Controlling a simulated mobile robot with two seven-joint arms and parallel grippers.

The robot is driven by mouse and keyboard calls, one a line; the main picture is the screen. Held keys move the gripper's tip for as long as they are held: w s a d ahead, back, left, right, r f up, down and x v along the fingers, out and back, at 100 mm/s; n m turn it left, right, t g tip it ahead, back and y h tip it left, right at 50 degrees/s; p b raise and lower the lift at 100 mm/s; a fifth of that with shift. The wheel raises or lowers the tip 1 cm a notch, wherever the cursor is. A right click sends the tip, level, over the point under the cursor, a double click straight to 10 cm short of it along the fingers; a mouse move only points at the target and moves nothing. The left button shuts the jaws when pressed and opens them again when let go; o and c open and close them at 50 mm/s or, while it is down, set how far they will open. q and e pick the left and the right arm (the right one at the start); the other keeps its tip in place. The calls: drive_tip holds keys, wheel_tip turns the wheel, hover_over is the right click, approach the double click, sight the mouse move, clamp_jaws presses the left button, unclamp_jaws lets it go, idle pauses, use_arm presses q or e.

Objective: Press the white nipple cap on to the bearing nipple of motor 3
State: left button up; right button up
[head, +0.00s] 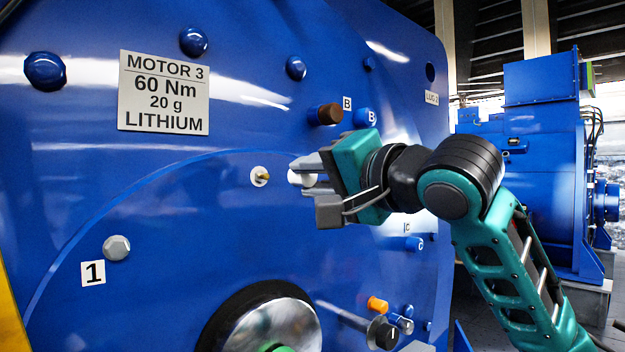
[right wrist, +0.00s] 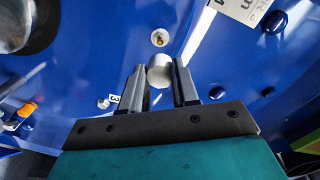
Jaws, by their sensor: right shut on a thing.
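The motor 3 housing (head: 200,230) is a large blue face with a sign reading MOTOR 3, 60 Nm, 20 g, LITHIUM (head: 165,92). The bearing nipple (head: 261,176) is a small brass tip in a pale round seat, bare; it also shows in the right wrist view (right wrist: 159,38). My right gripper (head: 306,178) is shut on the white nipple cap (head: 294,178), which pokes out between the fingertips just right of the nipple, apart from it in the picture. The right wrist view shows the cap's round end (right wrist: 159,72) between both fingers. My left gripper is not in view.
A large shaft hub (head: 270,325), an orange cap (head: 377,305) and a dark-headed rod (head: 381,332) sit below. Another blue motor (head: 540,160) stands behind.

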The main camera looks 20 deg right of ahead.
sight(292, 176)
drive_tip(key=shift+p, duration=0.6)
drive_tip(key=shift+p+x, duration=0.9)
drive_tip(key=shift+x, duration=1.45)
drive_tip(key=shift+w+a, duration=0.2)
drive_tip(key=shift+w, duration=0.3)
drive_tip(key=shift+p, duration=0.45)
